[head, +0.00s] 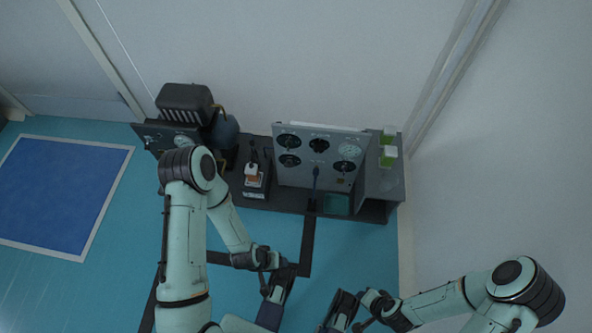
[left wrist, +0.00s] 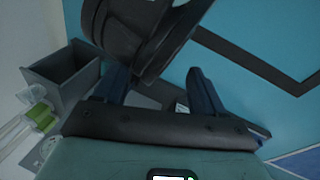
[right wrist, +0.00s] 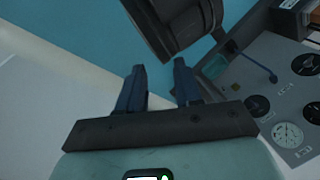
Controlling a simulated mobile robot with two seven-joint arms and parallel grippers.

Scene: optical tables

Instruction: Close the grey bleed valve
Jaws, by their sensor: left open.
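I cannot pick out a grey bleed valve for certain. The upright grey panel (head: 312,174) carries several round dials and dark knobs, and some also show in the right wrist view (right wrist: 285,75). A second, smaller panel with a gauge (head: 181,141) stands under the dark machine on the left. My left gripper (head: 274,306) is low in front of the bench, open and empty, its fingers apart in the left wrist view (left wrist: 157,82). My right gripper (head: 340,311) is close to its right, with its fingers apart and nothing between them in the right wrist view (right wrist: 158,72). Neither touches a panel.
The dark bench (head: 372,211) stands against the wall. An orange-and-white item (head: 254,178) stands left of the panel, an open grey bin (left wrist: 62,72) and green-filled containers (head: 388,150) at the right. The blue floor in front is free; my two grippers are near each other.

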